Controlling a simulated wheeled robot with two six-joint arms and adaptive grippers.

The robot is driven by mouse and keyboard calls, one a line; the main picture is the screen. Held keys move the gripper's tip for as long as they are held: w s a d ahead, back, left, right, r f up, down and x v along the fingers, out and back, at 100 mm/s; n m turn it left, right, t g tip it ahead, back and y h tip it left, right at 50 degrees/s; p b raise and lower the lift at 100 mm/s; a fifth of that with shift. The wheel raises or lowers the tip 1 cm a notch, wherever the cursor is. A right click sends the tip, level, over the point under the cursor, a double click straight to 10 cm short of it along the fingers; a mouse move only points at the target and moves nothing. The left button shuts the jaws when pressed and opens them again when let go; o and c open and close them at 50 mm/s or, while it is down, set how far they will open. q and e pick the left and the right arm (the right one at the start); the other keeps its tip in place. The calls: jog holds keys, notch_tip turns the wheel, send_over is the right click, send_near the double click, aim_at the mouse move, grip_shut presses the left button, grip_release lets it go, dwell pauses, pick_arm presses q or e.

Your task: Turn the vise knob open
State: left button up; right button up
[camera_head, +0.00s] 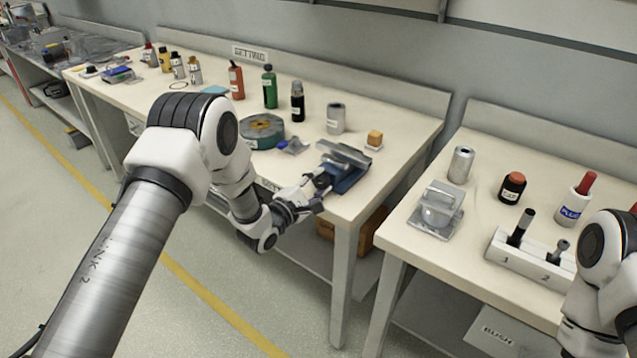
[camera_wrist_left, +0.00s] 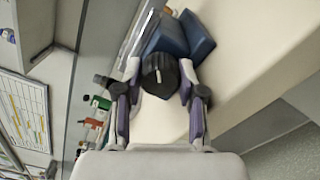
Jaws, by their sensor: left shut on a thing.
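The blue and grey vise (camera_head: 349,171) sits near the front right corner of the left workbench. In the left wrist view its blue body (camera_wrist_left: 186,37) lies just beyond the black knob (camera_wrist_left: 161,75), which has a white mark line on its face. My left gripper (camera_head: 318,184) reaches the vise's front side. In the left wrist view the fingers of my left gripper (camera_wrist_left: 160,88) stand on both sides of the knob and are shut on it. My right arm shows only in part at the right edge of the head view, and its gripper is out of view.
Several bottles line the back.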

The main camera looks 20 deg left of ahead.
pick_arm(q)
jog(key=shift+n, duration=0.4)
jog(key=o, duration=1.1)
jog(key=shift+o, duration=0.2)
jog(key=shift+s+f, duration=0.1)
jog(key=shift+s, duration=0.05)
jog(key=v, duration=0.7)
jog(key=shift+s+a, duration=0.2)
jog(key=shift+s, duration=0.15)
